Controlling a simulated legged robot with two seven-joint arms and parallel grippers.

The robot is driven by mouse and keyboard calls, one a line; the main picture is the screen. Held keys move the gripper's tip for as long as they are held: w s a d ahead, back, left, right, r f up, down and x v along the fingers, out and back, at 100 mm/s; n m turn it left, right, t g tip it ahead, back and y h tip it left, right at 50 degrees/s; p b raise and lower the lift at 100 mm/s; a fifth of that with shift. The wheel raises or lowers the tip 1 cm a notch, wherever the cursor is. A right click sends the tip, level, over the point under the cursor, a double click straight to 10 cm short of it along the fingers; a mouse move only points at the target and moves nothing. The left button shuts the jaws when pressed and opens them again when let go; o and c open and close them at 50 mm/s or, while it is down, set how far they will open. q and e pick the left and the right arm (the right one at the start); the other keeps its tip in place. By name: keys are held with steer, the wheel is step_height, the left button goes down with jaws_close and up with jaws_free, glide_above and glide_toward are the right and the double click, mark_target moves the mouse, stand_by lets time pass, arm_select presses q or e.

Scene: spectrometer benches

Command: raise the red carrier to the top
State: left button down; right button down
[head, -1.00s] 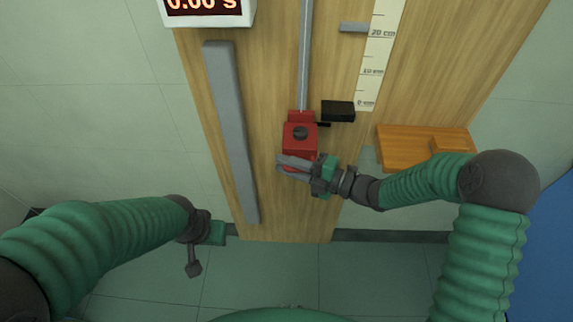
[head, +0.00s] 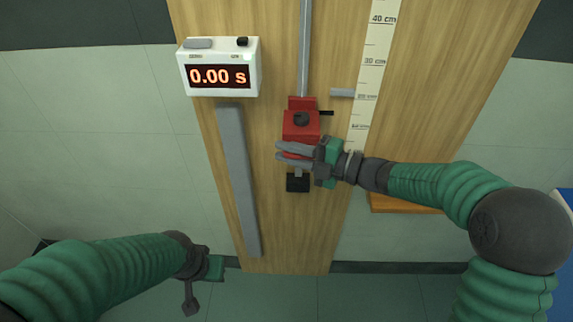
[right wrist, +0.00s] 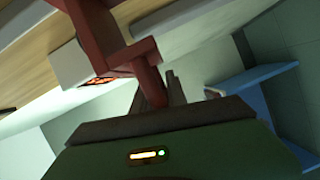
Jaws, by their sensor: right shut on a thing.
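The red carrier (head: 301,124) sits on the vertical metal rail (head: 304,50) of the wooden board, with a dark knob on its front. Its small black pointer is between the 10 cm and 20 cm marks of the scale (head: 381,50). My right gripper (head: 284,151) is shut on the carrier's red handle, below the carrier body. In the right wrist view the red handle (right wrist: 148,82) runs down between the fingers. My left gripper (head: 205,275) is low at the left, away from the board; its fingers do not show clearly.
A white timer (head: 220,45) reads 0.00 s. A long grey bar (head: 238,180) stands left of the rail. A grey peg (head: 342,92) juts near 20 cm. A black block (head: 298,184) is below the carrier. An orange wooden shelf (head: 400,204) is partly behind my right arm.

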step_height(320, 180, up, 52)
steer(key=p, duration=2.8)
steer(key=shift+p, duration=0.3)
steer(key=shift+d+f, duration=0.1)
steer(key=c, duration=1.5)
jaws_free()
steer(key=shift+o, duration=0.2)
steer(key=shift+w+f, duration=0.1)
steer(key=shift+w, duration=0.05)
